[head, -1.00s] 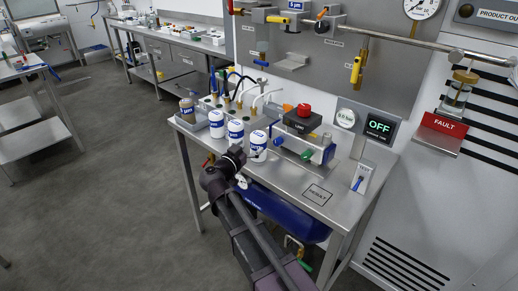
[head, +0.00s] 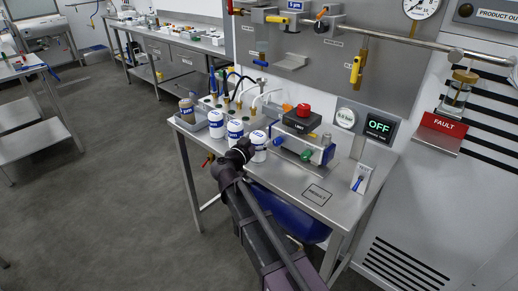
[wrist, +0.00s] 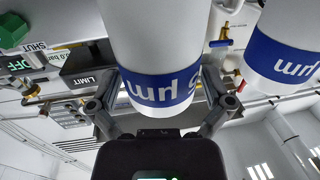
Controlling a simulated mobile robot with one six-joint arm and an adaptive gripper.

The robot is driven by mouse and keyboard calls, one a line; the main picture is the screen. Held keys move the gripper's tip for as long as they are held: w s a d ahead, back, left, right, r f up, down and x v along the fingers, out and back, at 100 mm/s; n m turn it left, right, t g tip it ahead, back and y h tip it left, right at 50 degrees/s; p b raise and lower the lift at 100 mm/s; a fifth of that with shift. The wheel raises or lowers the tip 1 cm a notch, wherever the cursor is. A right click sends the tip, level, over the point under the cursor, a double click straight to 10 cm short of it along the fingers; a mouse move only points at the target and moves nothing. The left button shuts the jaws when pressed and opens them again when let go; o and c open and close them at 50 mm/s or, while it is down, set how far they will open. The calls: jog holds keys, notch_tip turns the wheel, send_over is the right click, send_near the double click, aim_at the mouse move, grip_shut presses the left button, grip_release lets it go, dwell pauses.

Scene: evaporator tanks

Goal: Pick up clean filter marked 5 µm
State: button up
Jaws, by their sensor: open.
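Three white cylindrical filters with blue bands stand in a row on the steel bench: a left one (head: 216,124), a middle one (head: 235,130) and a right one (head: 258,142). My gripper (head: 243,149) is low at the front of the right filter and hides part of it. In the wrist view my gripper (wrist: 162,78) is open, with one finger on each side of a filter (wrist: 160,35). Its band shows upside-down "µm" lettering; the digit is partly cut off at the side. Whether the fingers touch it is unclear. A neighbouring filter (wrist: 287,50) stands at the right.
A grey tray (head: 190,127) with a brownish filter (head: 187,110) is at the bench's left end. Hoses and fittings stand behind the filters. A black LIMIT box (head: 302,122) with a red button is to the right. The bench front right, around the RESULT plate (head: 317,194), is clear.

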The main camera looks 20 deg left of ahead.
aim_at(258, 135)
jog(key=c, duration=1)
jog(key=shift+c, duration=0.2)
jog(key=shift+r, duration=0.2)
notch_tip(258, 135, up, 3)
jog(key=p, duration=0.3)
jog(key=shift+s+r+p, duration=0.2)
jog(key=shift+r+p, duration=0.1)
jog(key=shift+p, duration=0.25)
jog(key=s+d+r, duration=0.1)
jog(key=s, duration=1.4)
jog(key=shift+s+d+p, duration=0.3)
jog(key=shift+p, duration=0.15)
